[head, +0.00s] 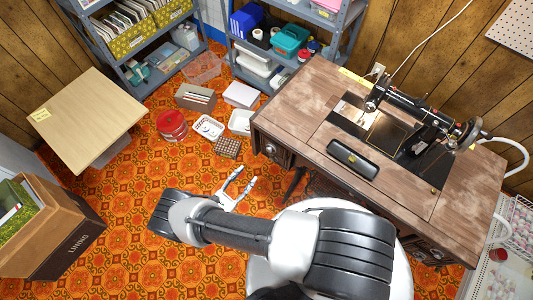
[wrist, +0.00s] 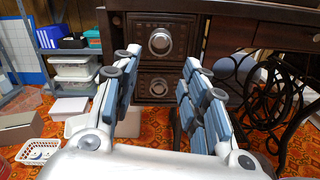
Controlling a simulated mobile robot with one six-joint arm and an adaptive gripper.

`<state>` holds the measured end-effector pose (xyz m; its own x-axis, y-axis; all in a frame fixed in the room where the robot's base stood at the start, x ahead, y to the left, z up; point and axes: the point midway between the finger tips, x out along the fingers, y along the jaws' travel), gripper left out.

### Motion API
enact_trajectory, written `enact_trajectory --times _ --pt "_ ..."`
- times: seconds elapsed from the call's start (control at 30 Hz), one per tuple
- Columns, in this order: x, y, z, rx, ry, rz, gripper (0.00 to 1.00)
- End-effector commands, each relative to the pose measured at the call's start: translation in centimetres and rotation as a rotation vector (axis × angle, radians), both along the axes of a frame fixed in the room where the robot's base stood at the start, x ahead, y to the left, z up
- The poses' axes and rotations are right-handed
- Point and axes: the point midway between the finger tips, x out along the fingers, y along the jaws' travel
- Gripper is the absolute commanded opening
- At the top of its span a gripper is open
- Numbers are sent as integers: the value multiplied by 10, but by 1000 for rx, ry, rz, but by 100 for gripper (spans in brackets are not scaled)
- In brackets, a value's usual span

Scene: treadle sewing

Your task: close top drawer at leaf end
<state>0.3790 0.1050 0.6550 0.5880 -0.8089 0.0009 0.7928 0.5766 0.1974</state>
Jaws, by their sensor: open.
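The sewing table (head: 310,110) stands at the right of the head view, with dark carved drawers under its near left end. In the wrist view the top drawer (wrist: 185,36) has a round metal knob (wrist: 160,41) and faces me. A lower drawer (wrist: 143,82) with a similar knob (wrist: 158,87) sits below it, partly hidden by my fingers. I cannot tell how far the top drawer stands out. My gripper (head: 245,177) is open and empty, left of the drawer stack in the head view. In the wrist view my gripper (wrist: 162,60) points at the drawers, apart from them.
A black sewing machine (head: 415,115) stands on the table. Black curved ironwork (wrist: 275,95) is right of the drawers. White baskets (head: 208,127), a red tub (head: 172,125) and a brown grid box (head: 228,147) lie on the patterned floor. Shelves (head: 285,45) stand behind.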

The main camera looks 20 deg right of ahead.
Motion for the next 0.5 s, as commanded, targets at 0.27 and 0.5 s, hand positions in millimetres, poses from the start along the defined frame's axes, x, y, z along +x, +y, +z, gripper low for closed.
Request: enact_trajectory --times 0.27,0.5 --pt "36 -53 -1 -1 3 -7 40" --pt "61 -87 -1 0 3 -4 40"
